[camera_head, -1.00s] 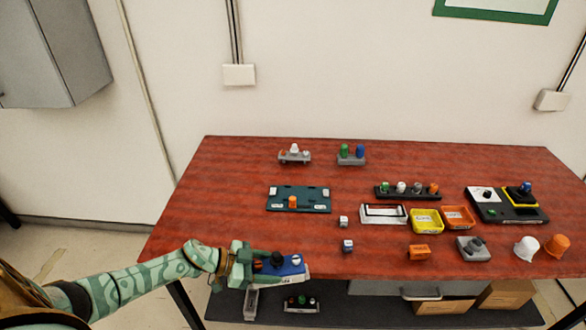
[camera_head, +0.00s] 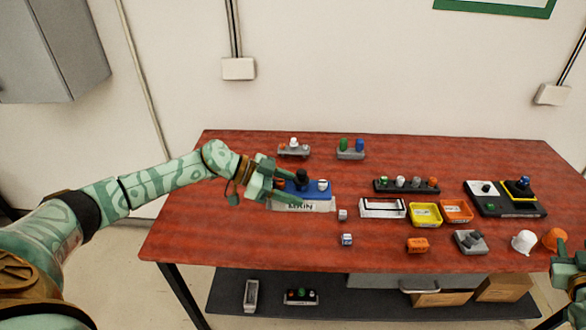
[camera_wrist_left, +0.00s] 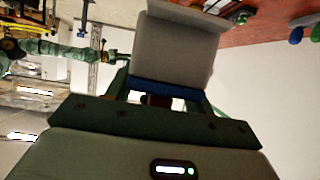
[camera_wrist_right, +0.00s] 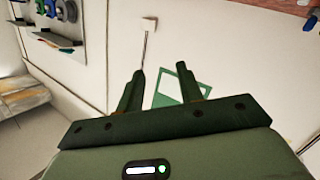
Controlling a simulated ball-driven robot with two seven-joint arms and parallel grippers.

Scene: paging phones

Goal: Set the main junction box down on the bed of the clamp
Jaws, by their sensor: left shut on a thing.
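The main junction box (camera_head: 304,206), with a blue top, knobs and a "MAIN" label on its pale front, is upright in the head view. My left gripper (camera_head: 284,184) is shut on it at its upper left part. In the left wrist view the box's grey body (camera_wrist_left: 175,50) and blue strip (camera_wrist_left: 165,88) show between the fingers. The box covers the spot of the dark teal plate, apparently the clamp, so its bed is hidden; I cannot tell whether they touch. My right gripper is open and empty in its wrist view (camera_wrist_right: 155,90), off the table's right end.
On the red table (camera_head: 230,240), two small knobbed units stand behind the box. A white frame (camera_head: 383,208), yellow bin (camera_head: 425,214) and orange bin (camera_head: 456,211) stand to its right. Small cubes (camera_head: 347,240) lie in front. The front left of the table is clear.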

